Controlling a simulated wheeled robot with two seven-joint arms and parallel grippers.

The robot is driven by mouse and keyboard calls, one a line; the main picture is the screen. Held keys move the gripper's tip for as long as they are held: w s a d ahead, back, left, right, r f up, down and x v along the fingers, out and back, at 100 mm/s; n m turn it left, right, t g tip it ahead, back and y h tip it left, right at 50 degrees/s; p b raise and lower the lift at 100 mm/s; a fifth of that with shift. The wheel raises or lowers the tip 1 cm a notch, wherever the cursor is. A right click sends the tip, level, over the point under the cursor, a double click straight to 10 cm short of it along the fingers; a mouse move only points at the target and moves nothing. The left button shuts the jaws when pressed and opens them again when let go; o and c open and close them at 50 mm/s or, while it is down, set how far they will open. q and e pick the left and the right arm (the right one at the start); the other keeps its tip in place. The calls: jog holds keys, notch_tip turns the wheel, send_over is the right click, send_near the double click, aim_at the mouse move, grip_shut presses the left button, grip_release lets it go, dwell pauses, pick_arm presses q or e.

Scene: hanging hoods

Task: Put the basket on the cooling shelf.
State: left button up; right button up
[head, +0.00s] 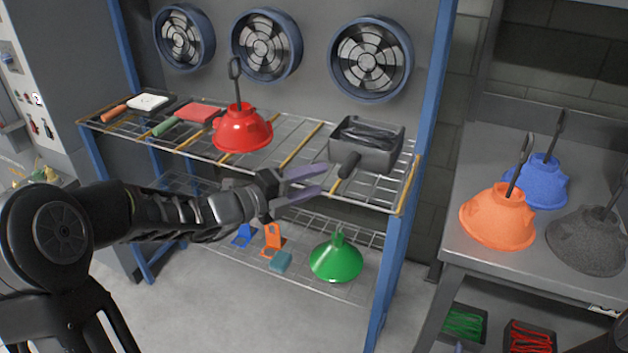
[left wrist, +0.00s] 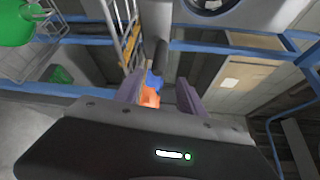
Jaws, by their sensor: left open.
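The basket (head: 366,148) is a grey, open-topped box with a dark handle. It sits upright at the right end of the upper wire level of the cooling shelf (head: 290,160), below the right fan. Its handle points toward me over the front edge. My left gripper (head: 319,180) is open and empty, just left of the handle in the head view, its fingers pointing right. In the left wrist view the dark handle (left wrist: 160,56) shows beyond and between the open fingers (left wrist: 160,95); I see no contact. My right gripper is not in view.
A green hood (head: 337,260) and small items lie on the lower level. Blue posts (head: 395,260) frame the shelf. The right table holds orange (head: 497,218), blue and dark hoods.

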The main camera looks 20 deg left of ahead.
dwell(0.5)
pick_arm(q)
jog(key=s+d+f+m+g, duration=0.3)
jog(key=f+m, duration=0.1)
jog(key=f, duration=0.4)
jog(key=s+d+f+m+g, duration=0.2)
jog(key=d+f+m+g, duration=0.15)
jog(key=f, duration=0.45)
jog(key=s+d+f+n+g+y, duration=0.1)
jog(key=s+d+f+n+g, duration=0.1)
jog(key=s+f+n, duration=0.7)
jog(key=s+d+f+n+g+y, duration=0.2)
jog(key=s+d+f+n, duration=0.3)
jog(key=s+f+n, duration=0.4)
jog(key=s+d+f+n+g+y, duration=0.2)
jog(key=s+f+n, duration=0.6)
jog(key=n, duration=0.9)
notch_tip(320, 180, down, 2)
jog(key=shift+s+d+f+n+g, duration=0.1)
jog(key=shift+s+d+n+g, duration=0.3)
jog(key=shift+d, duration=0.3)
